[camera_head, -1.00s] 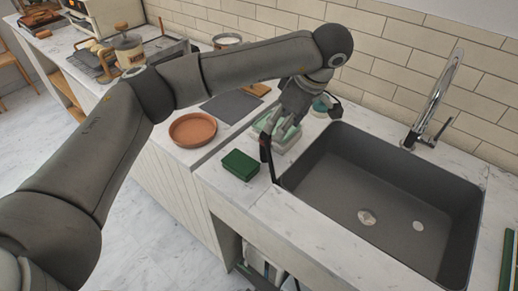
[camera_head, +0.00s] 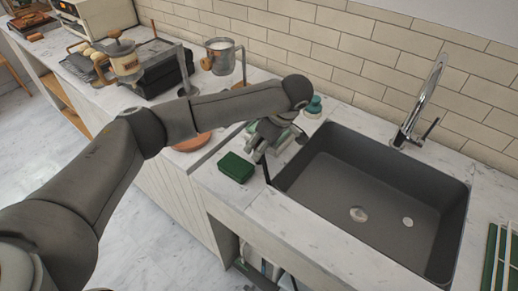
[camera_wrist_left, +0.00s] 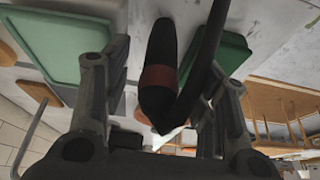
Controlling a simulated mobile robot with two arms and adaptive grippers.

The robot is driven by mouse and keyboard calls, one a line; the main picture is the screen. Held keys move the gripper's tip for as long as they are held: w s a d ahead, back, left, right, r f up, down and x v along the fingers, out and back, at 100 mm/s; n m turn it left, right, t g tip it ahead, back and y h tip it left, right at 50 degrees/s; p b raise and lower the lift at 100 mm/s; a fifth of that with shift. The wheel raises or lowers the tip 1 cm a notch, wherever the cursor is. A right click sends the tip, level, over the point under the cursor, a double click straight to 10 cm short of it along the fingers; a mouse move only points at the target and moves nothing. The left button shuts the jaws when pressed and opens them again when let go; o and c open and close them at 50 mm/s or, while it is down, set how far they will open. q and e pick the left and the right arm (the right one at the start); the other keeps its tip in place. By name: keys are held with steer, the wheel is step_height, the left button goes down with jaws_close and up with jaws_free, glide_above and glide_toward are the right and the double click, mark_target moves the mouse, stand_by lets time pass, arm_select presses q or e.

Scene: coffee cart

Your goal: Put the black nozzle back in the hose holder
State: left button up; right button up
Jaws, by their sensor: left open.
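The black nozzle (camera_wrist_left: 158,92) has a dark red band and lies between the two fingers of my left gripper (camera_wrist_left: 163,80) in the left wrist view. The fingers are open, with a gap on either side of the nozzle. A dark hose-like piece curves up beside it. In the head view my left gripper (camera_head: 260,152) hangs low at the left edge of the sink. A thin black piece (camera_head: 266,174) shows just below it there. The arm hides most of this spot. I cannot make out the hose holder. My right gripper is not in view.
A dark green block (camera_head: 236,167) lies on the counter beside my gripper. A grey sink (camera_head: 400,190) with a chrome faucet (camera_head: 424,105) is to the right. A teal bottle (camera_head: 314,107) stands behind my wrist. A terracotta plate (camera_head: 190,143) sits partly under my arm.

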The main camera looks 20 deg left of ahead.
arm_select(q)
steer(key=shift+f, duration=0.1)
steer(key=shift+c, duration=0.2)
jaws_close()
steer(key=shift+r, duration=0.2)
steer(key=shift+r, duration=0.25)
step_height(320, 180, up, 2)
steer(key=shift+w+r+b, duration=0.1)
steer(key=shift+r+b, duration=0.05)
steer(key=shift+b, duration=0.4)
steer(key=s+d+r+b, duration=0.3)
steer(key=s+r, duration=0.7)
steer(key=s, duration=0.4)
steer(key=a+m+t+h, duration=0.1)
steer(key=a+m, duration=0.1)
steer(key=m, duration=0.1)
steer(key=s+a+m+t+h, duration=0.1)
steer(key=m, duration=0.3)
steer(key=a+r+m+h, duration=0.1)
steer(key=a+m, duration=0.1)
steer(key=m, duration=0.1)
steer(key=shift+s+a+m+t, duration=0.2)
steer(key=shift+a+m+t, duration=0.1)
steer(key=shift+a+t, duration=0.1)
